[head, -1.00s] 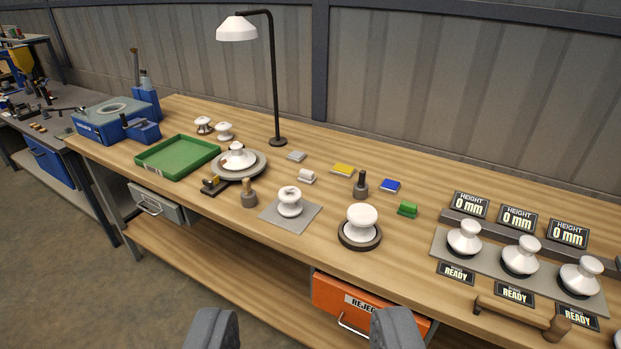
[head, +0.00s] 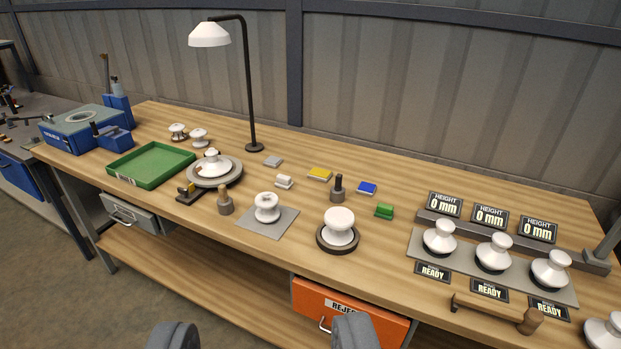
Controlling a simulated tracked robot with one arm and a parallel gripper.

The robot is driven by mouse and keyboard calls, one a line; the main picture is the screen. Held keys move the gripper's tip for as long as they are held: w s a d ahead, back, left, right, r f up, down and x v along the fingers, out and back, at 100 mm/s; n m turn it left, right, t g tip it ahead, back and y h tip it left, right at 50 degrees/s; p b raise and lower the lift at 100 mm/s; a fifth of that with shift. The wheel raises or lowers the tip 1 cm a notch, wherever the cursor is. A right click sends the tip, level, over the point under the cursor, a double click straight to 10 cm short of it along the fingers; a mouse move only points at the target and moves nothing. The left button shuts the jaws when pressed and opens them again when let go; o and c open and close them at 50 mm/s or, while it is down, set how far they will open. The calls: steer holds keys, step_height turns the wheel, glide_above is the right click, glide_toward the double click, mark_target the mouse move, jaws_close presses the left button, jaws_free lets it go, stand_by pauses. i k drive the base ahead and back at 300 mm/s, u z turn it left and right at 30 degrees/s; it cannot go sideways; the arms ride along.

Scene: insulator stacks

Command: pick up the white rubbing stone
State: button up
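A small white block (head: 284,182), which looks like the white rubbing stone, lies on the wooden bench behind the grey mat. Flat blocks lie near it: a grey one (head: 272,161), a yellow one (head: 319,174), a blue one (head: 366,188) and a green one (head: 384,211). My gripper (head: 262,338) shows only as two grey fingers at the bottom edge. They are wide apart with nothing between them, in front of the bench and well short of the white block.
A white insulator (head: 267,207) on a grey mat (head: 249,222) and another (head: 339,224) on a dark round base stand in front of the blocks. A dark-handled tool (head: 338,189) stands to the right. A lamp (head: 251,100) rises behind. The orange reject drawer (head: 380,327) juts below.

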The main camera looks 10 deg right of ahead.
mark_target(285, 181)
steer(key=u, duration=0.35)
steer(key=i, duration=2.4)
steer(key=z, duration=0.75)
